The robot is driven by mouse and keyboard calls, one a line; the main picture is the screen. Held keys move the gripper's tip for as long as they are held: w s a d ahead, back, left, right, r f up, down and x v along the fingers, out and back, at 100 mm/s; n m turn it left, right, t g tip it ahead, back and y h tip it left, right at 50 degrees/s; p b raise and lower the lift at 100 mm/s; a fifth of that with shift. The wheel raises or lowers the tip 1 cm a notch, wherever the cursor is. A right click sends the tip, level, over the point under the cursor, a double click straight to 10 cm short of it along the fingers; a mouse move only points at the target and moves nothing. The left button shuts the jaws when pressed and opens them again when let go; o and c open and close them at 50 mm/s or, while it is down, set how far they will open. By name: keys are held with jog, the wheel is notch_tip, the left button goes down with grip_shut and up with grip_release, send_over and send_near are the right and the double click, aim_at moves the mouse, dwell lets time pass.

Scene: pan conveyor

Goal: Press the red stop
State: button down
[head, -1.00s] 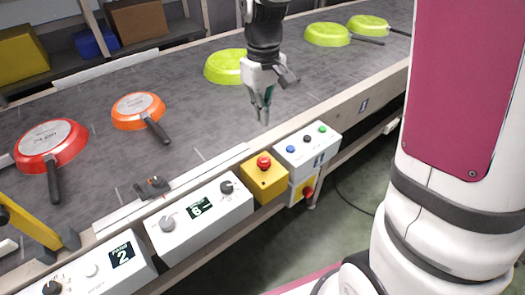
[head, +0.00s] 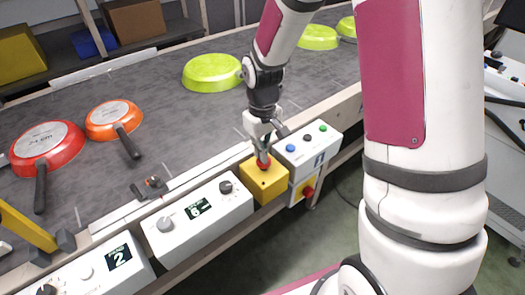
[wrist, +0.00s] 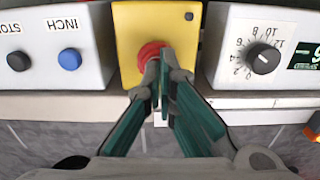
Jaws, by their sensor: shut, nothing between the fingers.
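The red stop (head: 261,164) is a round red mushroom button on top of a yellow box (head: 270,188) at the conveyor's near edge. It also shows in the wrist view (wrist: 147,53), partly covered by my fingertips. My gripper (head: 263,152) is shut and empty, pointing down over the button. Its fingertips (wrist: 163,58) overlap the red cap in the wrist view. They are at or just above the cap; I cannot tell whether they touch or press it.
A white panel with blue, black and green buttons (head: 308,142) adjoins the box on the right. A white dial box (head: 198,214) stands on its left. Red (head: 46,150), orange (head: 108,119) and green (head: 210,73) pans lie upside down on the belt (head: 165,120).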

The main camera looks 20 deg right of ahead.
jog(key=shift+f+b, duration=0.35)
jog(key=shift+f, duration=0.4)
jog(key=shift+s+f, duration=0.2)
jog(key=shift+f, duration=0.2)
jog(key=shift+r+p, duration=0.3)
jog(key=shift+r, duration=0.15)
notch_tip(320, 180, up, 14)
jog(key=p, duration=0.3)
jog(key=shift+w, duration=0.3)
jog(key=shift+r, duration=0.1)
